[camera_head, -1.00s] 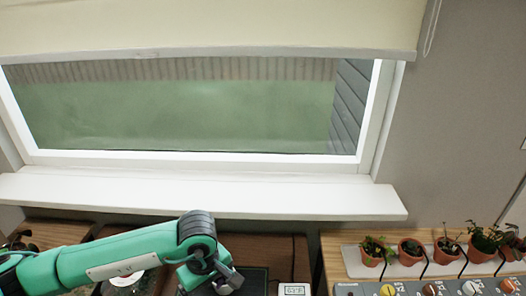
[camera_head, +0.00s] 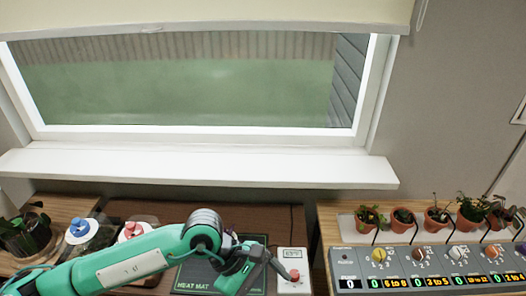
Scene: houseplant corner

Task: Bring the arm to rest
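My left arm, green with dark joints, comes in from the lower left and reaches over the heat mat. My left gripper (camera_head: 276,268) is at the arm's end, above the right part of the black heat mat (camera_head: 192,284) and beside the white thermostat box with a display (camera_head: 293,258). Its dark fingers are small and partly hidden by the wrist, so I cannot tell whether they are open or shut. I see nothing clearly held. My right gripper is not in view.
A grey control panel (camera_head: 350,262) with knobs and number displays stands at the right. Several potted seedlings (camera_head: 404,220) stand behind it. At the left are a potted plant (camera_head: 30,236), a blue-topped jar (camera_head: 80,228) and a red-topped jar (camera_head: 133,230). The windowsill (camera_head: 200,168) is bare.

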